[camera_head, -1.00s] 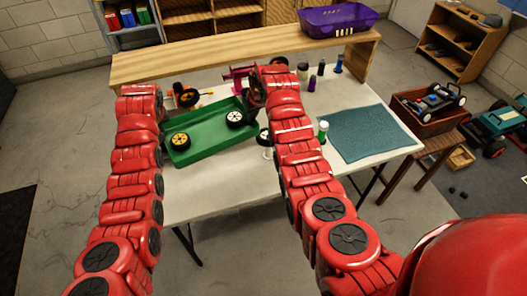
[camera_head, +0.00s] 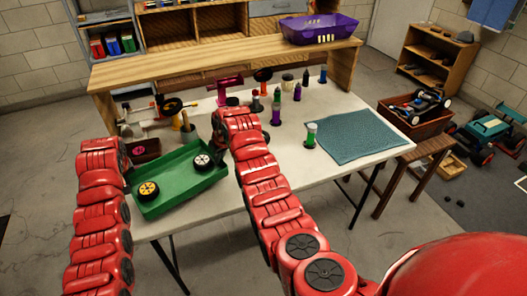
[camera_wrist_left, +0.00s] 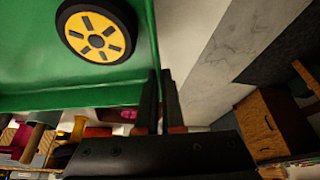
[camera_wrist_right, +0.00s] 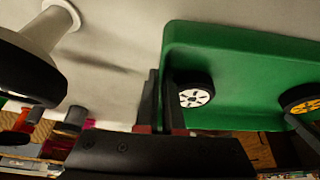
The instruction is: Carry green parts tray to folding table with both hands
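The green parts tray (camera_head: 175,186) is on or just above the left part of the white folding table (camera_head: 275,185); I cannot tell whether it touches. It holds a yellow-hubbed wheel (camera_head: 148,191) and a white-hubbed wheel (camera_head: 202,162). In the left wrist view, my left gripper (camera_wrist_left: 161,100) is closed around a tray side wall, near the yellow-hubbed wheel. In the right wrist view, my right gripper (camera_wrist_right: 160,100) is closed around the opposite wall, near the white-hubbed wheel. The left fingertips are hidden in the head view.
A teal mat (camera_head: 358,136) covers the table's right side. Bottles and tools line the back, with a magenta part (camera_head: 229,86). A wooden bench (camera_head: 220,62) with a purple basket (camera_head: 318,28) stands behind. The front middle is clear.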

